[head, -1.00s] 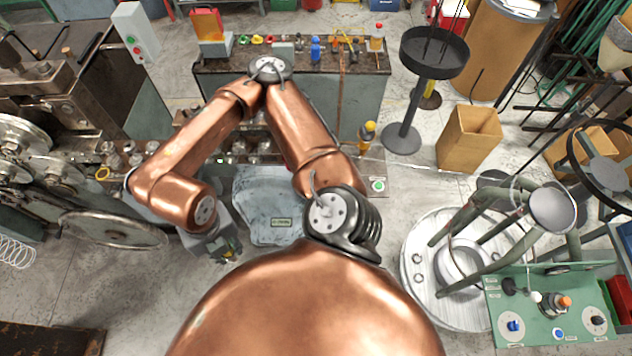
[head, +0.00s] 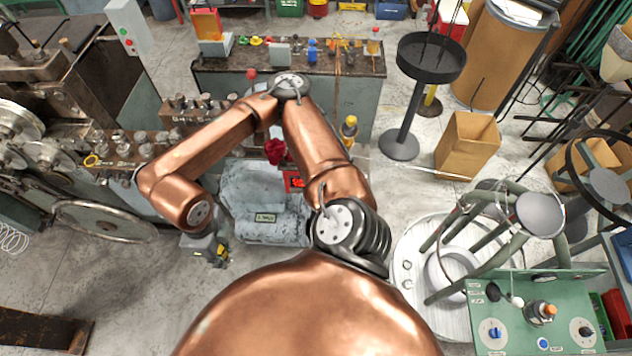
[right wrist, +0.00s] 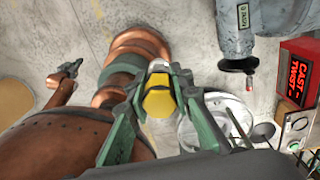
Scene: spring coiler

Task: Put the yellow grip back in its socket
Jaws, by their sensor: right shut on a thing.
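My right gripper (right wrist: 160,100) is shut on the yellow grip (right wrist: 158,95), whose rounded yellow body shows between the green fingers in the right wrist view.
A red sign box (right wrist: 300,70) stands beside the housing. A bench (head: 240,68) with small items lies at the back. A round metal base (head: 405,270) and a green control panel (head: 510,300) stand at the right.

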